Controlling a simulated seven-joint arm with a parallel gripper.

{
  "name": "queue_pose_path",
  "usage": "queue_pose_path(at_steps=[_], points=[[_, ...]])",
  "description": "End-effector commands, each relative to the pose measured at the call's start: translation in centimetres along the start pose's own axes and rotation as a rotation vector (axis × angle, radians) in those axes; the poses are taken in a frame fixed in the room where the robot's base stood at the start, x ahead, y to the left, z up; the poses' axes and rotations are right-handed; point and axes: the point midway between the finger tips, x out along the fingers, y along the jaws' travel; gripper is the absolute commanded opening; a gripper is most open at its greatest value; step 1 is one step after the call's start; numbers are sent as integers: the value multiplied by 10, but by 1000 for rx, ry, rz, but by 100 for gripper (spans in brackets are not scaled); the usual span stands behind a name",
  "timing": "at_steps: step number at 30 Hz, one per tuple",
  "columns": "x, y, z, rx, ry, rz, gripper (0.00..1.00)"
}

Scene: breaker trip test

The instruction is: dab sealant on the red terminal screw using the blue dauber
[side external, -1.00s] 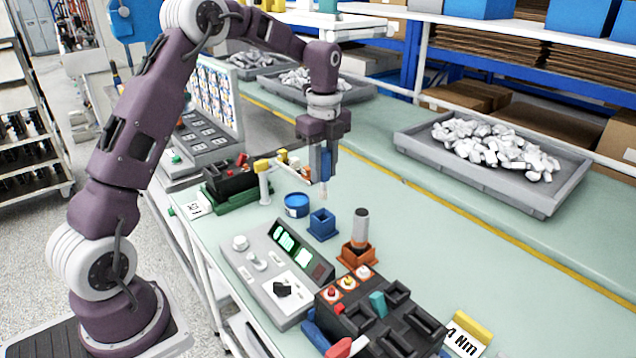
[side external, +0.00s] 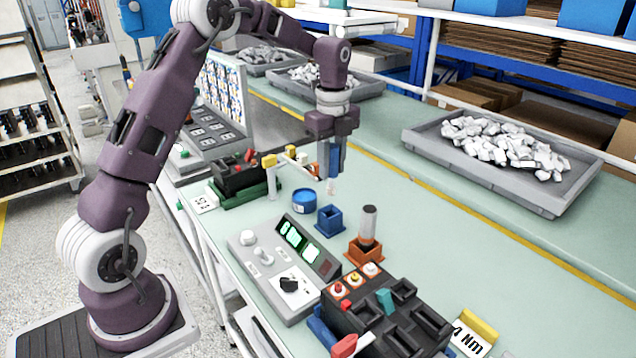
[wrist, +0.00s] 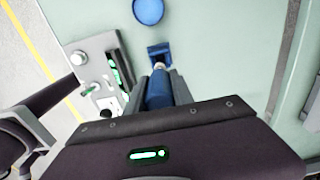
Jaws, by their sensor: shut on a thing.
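My gripper (side external: 334,170) is shut on the blue dauber (side external: 334,158), which points down with its pale tip showing below the fingers. In the wrist view the dauber (wrist: 158,90) lies between the fingers, its tip near the square blue holder (wrist: 155,48). In the side view the tip is above the blue holder (side external: 330,219), apart from it. A round blue pot (side external: 304,202) stands beside the holder. A red-topped screw-like piece (side external: 338,289) sits on the black block at the front, beside a yellow and a white one. I cannot tell if it is the terminal screw.
A black device with red parts (side external: 238,172) sits in a green base. A grey panel (side external: 270,285) with green displays and an orange holder (side external: 364,252) with a grey-topped cylinder stand nearby. A grey tray (side external: 480,180) of white parts is behind. The bench right of the holders is clear.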

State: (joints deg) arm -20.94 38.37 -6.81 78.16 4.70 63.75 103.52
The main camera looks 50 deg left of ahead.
Motion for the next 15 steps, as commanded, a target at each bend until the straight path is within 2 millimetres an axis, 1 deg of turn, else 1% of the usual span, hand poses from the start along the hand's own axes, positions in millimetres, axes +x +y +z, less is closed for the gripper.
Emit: queue_pose_path(at_steps=[2, 4, 9, 12, 15], points=[[0, -1, 6, -2, 0, -1, 0], [1, -3, 22, -5, 0, -1, 0], [4, -3, 77, -6, 0, -1, 0], [6, -1, 101, -4, 0, -1, 0], [10, 0, 110, -1, 1, 1, 0]])
